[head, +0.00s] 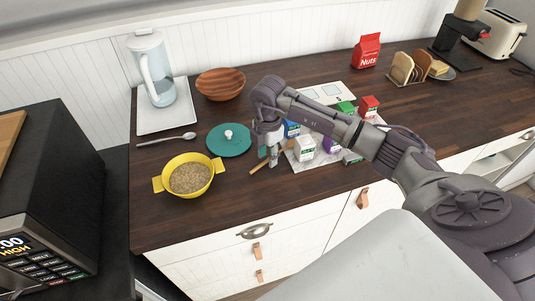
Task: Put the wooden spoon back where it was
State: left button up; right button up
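A short light-brown wooden piece, probably the handle of the wooden spoon (259,168), shows on the dark counter just left of my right gripper's tips. The rest of it is hidden behind the gripper. My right gripper (272,161) points down at the counter between the teal lid and the small cartons. Its fingers are small and seen from the side, so I cannot tell whether they are open or shut, or touch the spoon. My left gripper is not in view.
A yellow pot (207,161) of grain, a teal lid (229,146) and a metal spoon (167,139) lie left of the gripper. A wooden bowl (220,84) stands behind. Several cartons (304,148) crowd close on the right. The front counter strip is clear.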

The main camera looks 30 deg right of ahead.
jog(key=shift+r, duration=0.35)
notch_tip(320, 180, up, 12)
jog(key=b, duration=0.3)
jog(key=shift+f, duration=0.15)
